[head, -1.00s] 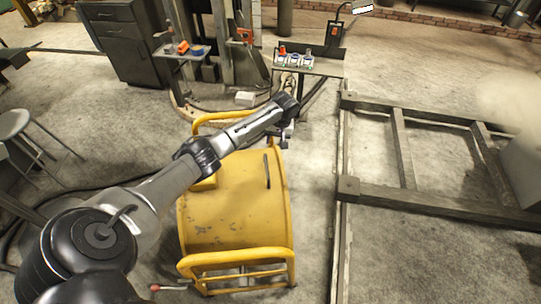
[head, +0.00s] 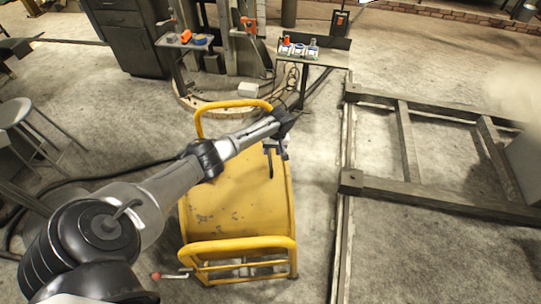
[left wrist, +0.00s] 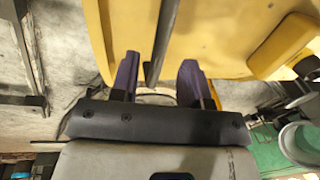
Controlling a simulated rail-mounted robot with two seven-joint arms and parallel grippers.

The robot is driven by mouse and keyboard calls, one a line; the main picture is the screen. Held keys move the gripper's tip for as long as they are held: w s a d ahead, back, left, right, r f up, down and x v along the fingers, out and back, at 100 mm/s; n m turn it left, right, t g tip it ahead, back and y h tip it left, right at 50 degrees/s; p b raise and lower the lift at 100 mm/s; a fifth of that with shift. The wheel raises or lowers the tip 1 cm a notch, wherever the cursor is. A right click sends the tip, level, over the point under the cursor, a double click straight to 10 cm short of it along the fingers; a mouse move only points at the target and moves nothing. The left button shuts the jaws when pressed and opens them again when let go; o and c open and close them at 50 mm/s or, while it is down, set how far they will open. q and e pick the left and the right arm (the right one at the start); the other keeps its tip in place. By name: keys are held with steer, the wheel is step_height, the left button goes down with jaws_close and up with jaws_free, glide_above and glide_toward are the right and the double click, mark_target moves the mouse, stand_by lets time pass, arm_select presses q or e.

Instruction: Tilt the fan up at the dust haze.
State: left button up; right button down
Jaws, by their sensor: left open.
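The fan is a yellow drum (head: 235,205) in a yellow tube frame, standing on the floor in the middle of the head view. A dark bar (head: 269,160) stands out along the drum's right side. My left gripper (head: 280,150) is at this bar, by the drum's far right part. In the left wrist view the open purple-tipped fingers (left wrist: 158,80) have the dark bar (left wrist: 165,35) between them, with gaps visible on both sides. A pale, blurred haze (head: 505,95) hangs at the right edge of the head view. My right gripper is not in view.
A lever with a red knob (head: 156,276) sits at the fan's near left corner. A small table (head: 318,58) with several small items stands behind. A dark frame (head: 440,195) lies on the right. A stool (head: 15,112) is at the left.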

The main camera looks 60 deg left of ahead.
arm_select(q)
steer(key=shift+s+a+f+b, duration=0.1)
steer(key=shift+s+f+b, duration=0.05)
steer(key=shift+f, duration=0.5)
steer(key=shift+s+f+b, duration=0.1)
steer(key=shift+f+b, duration=0.05)
steer(key=shift+f, duration=0.5)
jaws_close()
